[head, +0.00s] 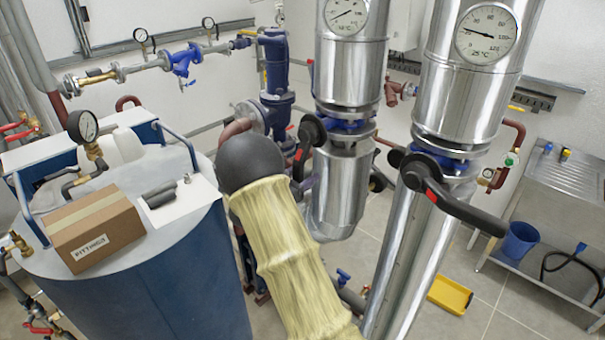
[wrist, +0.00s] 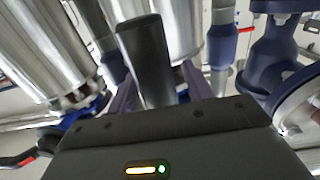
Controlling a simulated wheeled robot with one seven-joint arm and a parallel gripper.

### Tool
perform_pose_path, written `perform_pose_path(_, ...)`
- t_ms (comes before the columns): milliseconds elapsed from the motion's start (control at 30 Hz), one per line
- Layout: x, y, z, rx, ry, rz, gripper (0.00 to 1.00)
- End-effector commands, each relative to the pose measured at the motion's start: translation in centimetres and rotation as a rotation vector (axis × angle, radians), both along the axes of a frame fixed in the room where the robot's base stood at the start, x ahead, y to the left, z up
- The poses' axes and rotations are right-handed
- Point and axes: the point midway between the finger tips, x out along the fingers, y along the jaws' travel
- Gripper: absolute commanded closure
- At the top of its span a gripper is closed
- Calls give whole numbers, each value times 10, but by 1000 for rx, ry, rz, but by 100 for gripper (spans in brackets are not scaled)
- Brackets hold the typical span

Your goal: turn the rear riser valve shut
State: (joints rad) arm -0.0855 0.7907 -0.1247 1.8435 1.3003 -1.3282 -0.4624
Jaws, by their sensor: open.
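The rear riser valve (head: 345,128) is a blue body between silver-clad pipe sections, left of the front riser. Its black lever (head: 302,150) has a red stripe and points down and toward me; its lower end is partly hidden by my arm. In the wrist view, a black lever grip (wrist: 147,60) stands between the two purple fingers of my gripper (wrist: 158,88). The fingers are apart, and I cannot tell whether either touches the grip. In the head view my gripper is mostly hidden behind the dark end of my yellow-sleeved arm.
The front riser valve (head: 440,165) has a long black lever (head: 460,208) reaching right. A blue tank (head: 150,285) with a cardboard box (head: 95,228) stands left. A blue pump (head: 275,100) is behind my arm. A steel bench (head: 570,175) stands right; a yellow tray (head: 450,295) lies on the floor.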

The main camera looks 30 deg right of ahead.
Motion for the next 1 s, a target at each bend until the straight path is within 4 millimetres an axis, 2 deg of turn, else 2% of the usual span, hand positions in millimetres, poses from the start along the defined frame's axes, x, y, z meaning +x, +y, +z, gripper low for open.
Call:
perform_pose_path(67,0,0,0,0,0,0,49)
perform_pose_path(333,0,1,0,0,0,0,100)
perform_pose_path(1000,-8,-13,0,-13,37,-21,100)
